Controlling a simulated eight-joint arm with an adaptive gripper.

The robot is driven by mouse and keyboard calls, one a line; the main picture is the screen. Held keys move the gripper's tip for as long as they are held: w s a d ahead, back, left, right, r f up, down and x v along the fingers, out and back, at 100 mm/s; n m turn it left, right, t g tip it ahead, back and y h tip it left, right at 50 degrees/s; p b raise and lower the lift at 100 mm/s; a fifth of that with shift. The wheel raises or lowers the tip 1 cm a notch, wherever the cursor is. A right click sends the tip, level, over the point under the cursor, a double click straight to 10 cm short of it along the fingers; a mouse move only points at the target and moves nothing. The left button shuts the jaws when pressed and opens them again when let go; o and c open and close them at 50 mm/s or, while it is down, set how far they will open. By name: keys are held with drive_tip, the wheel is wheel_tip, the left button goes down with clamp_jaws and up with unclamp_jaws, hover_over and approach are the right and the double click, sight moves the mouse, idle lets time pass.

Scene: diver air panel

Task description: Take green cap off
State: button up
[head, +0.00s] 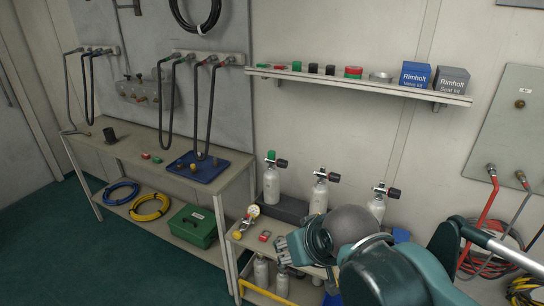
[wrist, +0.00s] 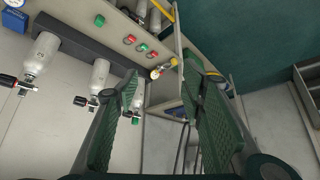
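The green cap (head: 270,155) sits on top of the valve of the leftmost grey cylinder (head: 271,185), which stands upright on the trolley against the wall. A small green spot beside my left finger in the wrist view appears to be this cap (wrist: 136,121); its cylinder is partly hidden behind that finger. My gripper (head: 288,247) is in front of the trolley, lower than the cap and apart from it. In the wrist view my gripper (wrist: 162,68) has its two fingers spread wide with nothing between them.
Two more cylinders (head: 319,194) (head: 377,207) with black-knobbed valves stand to the right. A gauge (head: 250,212) lies at the trolley's left end; loose red and green caps (wrist: 143,47) lie on its top. A shelf (head: 360,84) with caps and boxes hangs above. A workbench (head: 150,145) stands left.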

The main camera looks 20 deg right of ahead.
drive_tip(key=shift+r, duration=0.1)
drive_tip(key=shift+c, duration=0.5)
drive_tip(key=w+d+r+m+g+p, duration=0.1)
drive_tip(key=w+d+r+p, duration=0.2)
drive_tip(key=w, duration=0.6)
drive_tip(key=w+r+m+h+p, duration=0.15)
drive_tip(key=w+r+p, duration=0.3)
drive_tip(key=w, duration=0.55)
drive_tip(key=w+d+r+m+g+p, duration=0.1)
drive_tip(key=w+d+r+m+p, duration=0.1)
drive_tip(key=w+r, duration=0.5)
drive_tip(key=m+g+h+p, duration=0.2)
drive_tip(key=m+p, duration=0.3)
drive_tip(key=p, duration=0.5)
approach(271, 152)
drive_tip(key=f, duration=0.1)
drive_tip(key=shift+w+d+f+n, duration=0.25)
drive_tip(key=shift+d, duration=0.2)
drive_tip(key=shift+x, duration=1.25)
